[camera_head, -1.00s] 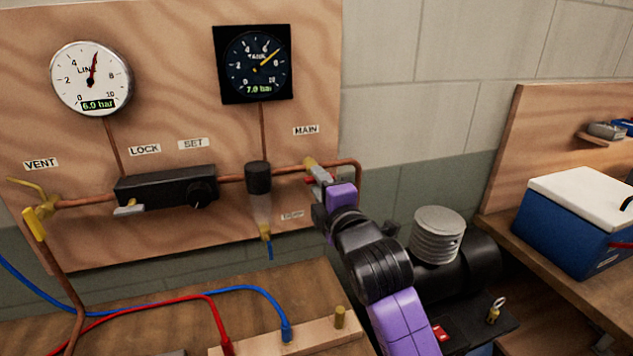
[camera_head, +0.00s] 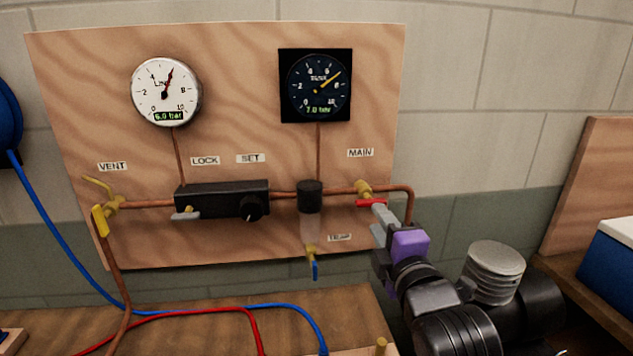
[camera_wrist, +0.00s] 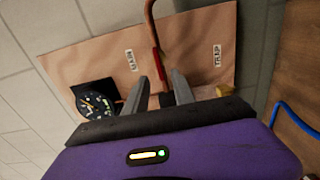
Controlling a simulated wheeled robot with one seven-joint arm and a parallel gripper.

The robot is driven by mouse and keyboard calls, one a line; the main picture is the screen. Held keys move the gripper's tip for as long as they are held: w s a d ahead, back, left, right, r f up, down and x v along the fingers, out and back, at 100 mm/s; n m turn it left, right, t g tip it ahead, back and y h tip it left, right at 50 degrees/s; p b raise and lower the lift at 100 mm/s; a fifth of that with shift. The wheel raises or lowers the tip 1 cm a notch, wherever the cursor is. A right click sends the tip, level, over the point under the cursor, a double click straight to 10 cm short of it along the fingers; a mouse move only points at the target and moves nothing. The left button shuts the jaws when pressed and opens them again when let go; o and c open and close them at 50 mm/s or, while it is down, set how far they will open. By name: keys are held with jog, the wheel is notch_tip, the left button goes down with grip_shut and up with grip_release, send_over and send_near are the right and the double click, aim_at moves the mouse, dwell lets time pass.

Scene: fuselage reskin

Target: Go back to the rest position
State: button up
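My gripper (camera_head: 380,222) is at the right of the wooden panel, just below the red handle (camera_head: 371,203) of the MAIN valve (camera_head: 364,189). In the wrist view its two grey fingers (camera_wrist: 163,88) stand apart with nothing clamped between them. The handle lies roughly level, along the copper pipe. The LINE gauge (camera_head: 166,92) reads 6.0 bar and the TANK gauge (camera_head: 318,87) reads 7.0 bar.
The VENT valve (camera_head: 101,220), black regulator (camera_head: 225,199) and drain trap (camera_head: 311,225) are on the panel (camera_head: 240,60). A bench (camera_head: 190,320) with red and blue hoses runs below. A black compressor (camera_head: 535,300) stands beside my arm. A blue box (camera_head: 610,262) is at right.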

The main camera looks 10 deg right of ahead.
jog(key=s+r+m+t, duration=0.3)
jog(key=s+m, duration=0.2)
jog(key=m, duration=0.2)
jog(key=s+f+m+g, duration=0.2)
jog(key=s+f, duration=0.5)
jog(key=s, duration=0.7)
jog(key=s+f+m+g, duration=0.2)
jog(key=s+f+m, duration=0.3)
jog(key=s, duration=0.9)
jog(key=s+f+m+g, duration=0.2)
jog(key=s+f+m, duration=0.2)
jog(key=s+f, duration=0.7)
jog(key=s, duration=0.2)
jog(key=shift+s+d+f, duration=0.2)
jog(key=shift+s+d, duration=0.2)
